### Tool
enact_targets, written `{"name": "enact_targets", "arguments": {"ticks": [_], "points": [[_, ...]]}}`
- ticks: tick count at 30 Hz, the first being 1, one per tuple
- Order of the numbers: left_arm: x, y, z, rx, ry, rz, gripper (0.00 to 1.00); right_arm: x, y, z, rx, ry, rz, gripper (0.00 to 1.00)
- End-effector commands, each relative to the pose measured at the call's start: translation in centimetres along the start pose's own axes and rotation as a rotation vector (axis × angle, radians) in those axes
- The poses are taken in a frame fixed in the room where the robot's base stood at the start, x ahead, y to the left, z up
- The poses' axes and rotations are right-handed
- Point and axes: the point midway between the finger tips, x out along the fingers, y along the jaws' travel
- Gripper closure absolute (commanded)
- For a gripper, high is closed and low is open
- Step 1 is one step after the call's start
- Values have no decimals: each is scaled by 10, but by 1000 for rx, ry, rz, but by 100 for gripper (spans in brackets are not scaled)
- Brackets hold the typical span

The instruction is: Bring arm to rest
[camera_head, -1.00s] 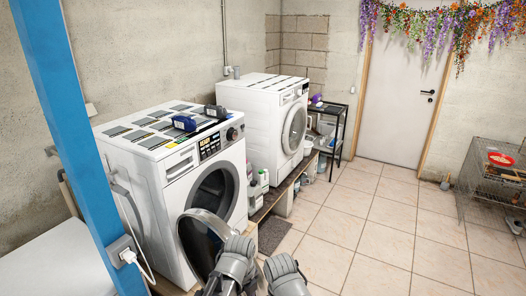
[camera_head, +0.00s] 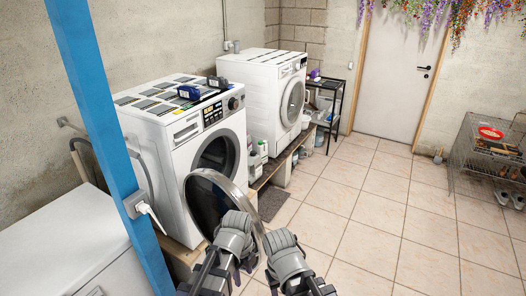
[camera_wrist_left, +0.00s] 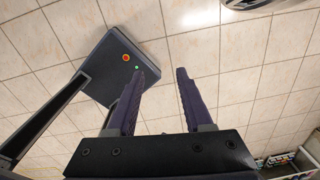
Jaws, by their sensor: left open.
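My left arm comes up from the bottom edge of the head view, its grey joint low in front of the front washing machine (camera_head: 178,140). In the left wrist view my left gripper (camera_wrist_left: 159,72) is open and empty, its two dark fingers apart over bare tiles. My right arm shows beside the left one at the bottom of the head view; whether its jaws are open cannot be made out. The machine's round door (camera_head: 208,200) hangs open just behind my left arm and is partly hidden by it.
A second white machine (camera_head: 262,100) stands further back, beside a black shelf (camera_head: 330,105). A blue post (camera_head: 108,140) stands at left, a wire rack (camera_head: 485,150) at right. The tiled floor (camera_head: 400,215) in the middle is clear. My dark base shows in the left wrist view.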

Motion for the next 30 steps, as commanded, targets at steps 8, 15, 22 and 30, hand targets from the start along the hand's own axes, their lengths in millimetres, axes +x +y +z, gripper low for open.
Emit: {"name": "enact_targets", "arguments": {"ticks": [8,15,22,30], "points": [[0,7,10,-215,-4,-4,49,0,0,0,0,0,0,50],[-1,18,24,-549,-8,-11,49,0,0,0,0,0,0,50],[-1,38,46,-1114,-10,-26,49,0,0,0,0,0,0,50],[-2,59,67,-1732,-5,-44,49,0,0,0,0,0,0,50]]}}
